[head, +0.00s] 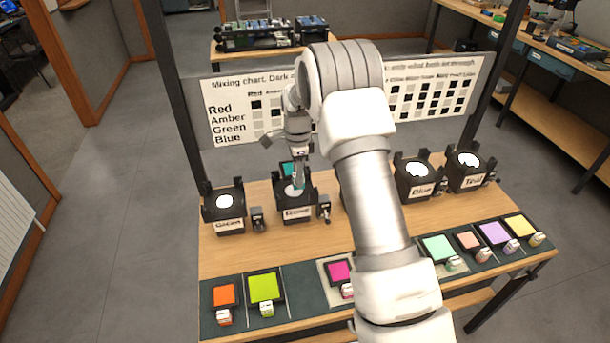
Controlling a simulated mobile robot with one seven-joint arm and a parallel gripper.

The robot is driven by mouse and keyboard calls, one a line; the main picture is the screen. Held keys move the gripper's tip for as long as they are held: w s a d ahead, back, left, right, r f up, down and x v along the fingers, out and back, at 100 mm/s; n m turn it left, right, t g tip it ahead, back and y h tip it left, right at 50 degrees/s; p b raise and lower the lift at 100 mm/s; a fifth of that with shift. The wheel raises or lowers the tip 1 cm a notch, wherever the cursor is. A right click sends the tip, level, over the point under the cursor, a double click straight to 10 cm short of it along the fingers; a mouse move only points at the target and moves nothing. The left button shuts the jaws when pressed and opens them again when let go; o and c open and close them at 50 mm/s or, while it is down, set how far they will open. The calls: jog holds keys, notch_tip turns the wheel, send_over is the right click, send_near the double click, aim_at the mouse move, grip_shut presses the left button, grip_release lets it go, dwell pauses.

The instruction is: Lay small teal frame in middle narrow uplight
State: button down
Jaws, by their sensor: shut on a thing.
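My gripper (297,180) is shut on the small teal frame (287,168), which shows only partly behind and beside the fingers. It is over or at the second uplight from the left (296,214), a black box with a lit round opening. I cannot tell whether the frame touches that uplight. The label on its front is too blurred to read surely. A middle uplight (344,196) is mostly hidden behind my arm; only its left edge shows. Which uplights are narrow is not clear.
Uplights labelled Green (229,226), Blue (420,191) and Teal (473,182) stand in the same row. Several coloured frames lie along the front, among them orange (224,295), lime (264,287) and magenta (340,271). A mixing chart (240,112) and dark posts stand behind.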

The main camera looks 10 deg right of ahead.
jog(key=shift+f+b, duration=1.7)
jog(key=shift+f, duration=1.2)
jog(key=shift+f+b, duration=1.1)
jog(key=shift+f, duration=0.25)
jog(key=c, duration=0.6)
grip_release()
notch_tip(320, 180, up, 17)
jog(key=shift+r, duration=0.15)
notch_tip(320, 180, up, 7)
jog(key=p, duration=0.6)
jog(key=shift+r+p, duration=0.1)
jog(key=shift+p, duration=0.3)
jog(key=shift+r, duration=0.1)
